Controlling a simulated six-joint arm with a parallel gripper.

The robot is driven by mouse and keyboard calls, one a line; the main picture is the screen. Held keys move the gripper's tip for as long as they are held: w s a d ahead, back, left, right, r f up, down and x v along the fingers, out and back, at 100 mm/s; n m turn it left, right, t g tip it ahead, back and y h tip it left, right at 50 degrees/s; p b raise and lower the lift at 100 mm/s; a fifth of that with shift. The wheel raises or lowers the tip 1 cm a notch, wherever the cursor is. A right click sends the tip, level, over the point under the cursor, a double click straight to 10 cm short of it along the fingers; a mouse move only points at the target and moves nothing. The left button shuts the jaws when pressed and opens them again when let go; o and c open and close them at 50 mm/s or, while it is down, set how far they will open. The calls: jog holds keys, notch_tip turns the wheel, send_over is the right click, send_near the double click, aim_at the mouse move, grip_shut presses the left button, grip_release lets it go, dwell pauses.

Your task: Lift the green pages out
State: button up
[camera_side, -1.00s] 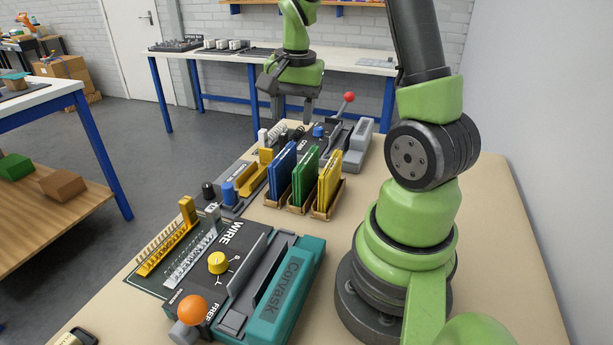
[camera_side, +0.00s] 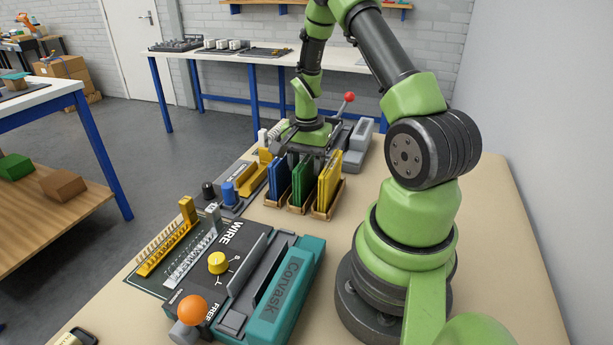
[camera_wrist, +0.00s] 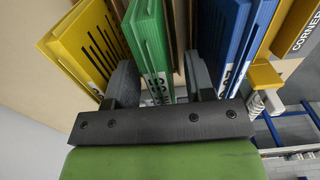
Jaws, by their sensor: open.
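The green pages (camera_side: 304,182) stand upright in the middle one of three small wooden holders, between the blue pages (camera_side: 279,180) and the yellow pages (camera_side: 329,181). My gripper (camera_side: 306,158) is above the green pages, pointing down, its fingertips partly hidden in the side view. In the wrist view, the green pages (camera_wrist: 147,40) stand between the two dark fingers of my gripper (camera_wrist: 162,85). The jaws are open, with a gap visible on both sides of the green pages. The yellow pages (camera_wrist: 75,45) and blue pages (camera_wrist: 222,40) are just outside the fingers.
The wooden holder (camera_side: 328,211) of the yellow pages sits at the right of the row. A teal and black machine (camera_side: 285,290) stands in front. A machine with a red-knobbed lever (camera_side: 349,97) stands behind. Bare table (camera_side: 480,215) lies to the right.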

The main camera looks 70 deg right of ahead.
jog(key=shift+f, duration=0.3)
grip_shut()
